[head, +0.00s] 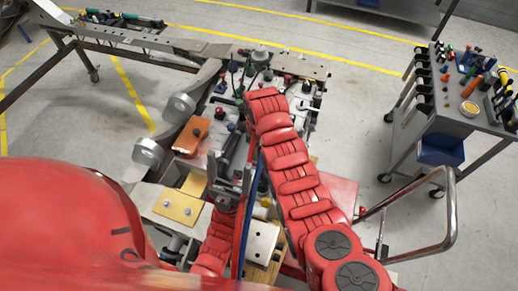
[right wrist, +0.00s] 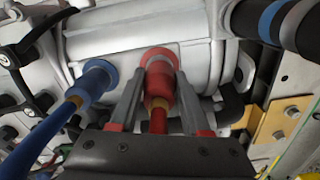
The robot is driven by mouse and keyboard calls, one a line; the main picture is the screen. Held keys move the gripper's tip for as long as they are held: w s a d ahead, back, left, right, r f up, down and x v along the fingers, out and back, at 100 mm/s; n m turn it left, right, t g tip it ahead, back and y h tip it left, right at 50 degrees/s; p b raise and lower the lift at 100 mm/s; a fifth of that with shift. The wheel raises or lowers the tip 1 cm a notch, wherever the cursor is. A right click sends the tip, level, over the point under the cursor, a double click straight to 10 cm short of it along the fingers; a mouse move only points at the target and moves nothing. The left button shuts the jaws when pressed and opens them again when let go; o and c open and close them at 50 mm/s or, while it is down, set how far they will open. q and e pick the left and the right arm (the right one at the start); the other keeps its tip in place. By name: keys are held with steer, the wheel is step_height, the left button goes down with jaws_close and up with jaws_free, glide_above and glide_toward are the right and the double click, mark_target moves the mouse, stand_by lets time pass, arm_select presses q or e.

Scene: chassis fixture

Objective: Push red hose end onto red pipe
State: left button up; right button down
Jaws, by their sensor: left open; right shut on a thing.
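In the right wrist view my right gripper (right wrist: 160,84) is shut on the red hose end (right wrist: 157,92), with one grey finger on each side. The red hose (right wrist: 158,121) runs back from it toward the gripper's body. Just beyond the hose end is a wider red collar, the red pipe (right wrist: 158,57), on a silver-white cylinder. The hose end and pipe are lined up and look close; I cannot tell how far they overlap. In the head view my right arm hides its gripper. My left gripper (head: 230,184) is open and empty beside the right arm.
A blue hose end (right wrist: 99,76) sits against the same cylinder, left of the red one. Black knobs (right wrist: 15,55) and a dark pipe (right wrist: 290,22) are close by. The chassis fixture (head: 290,68) is crowded. A tool cart (head: 445,120) stands right, with free floor between.

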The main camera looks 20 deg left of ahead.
steer(key=shift+f+b, duration=0.5)
steer(key=shift+f, duration=0.25)
steer(key=shift+c, duration=1.4)
jaws_free()
steer(key=shift+r, duration=0.1)
steer(key=shift+r+p, duration=0.75)
steer(key=shift+r, duration=2.2)
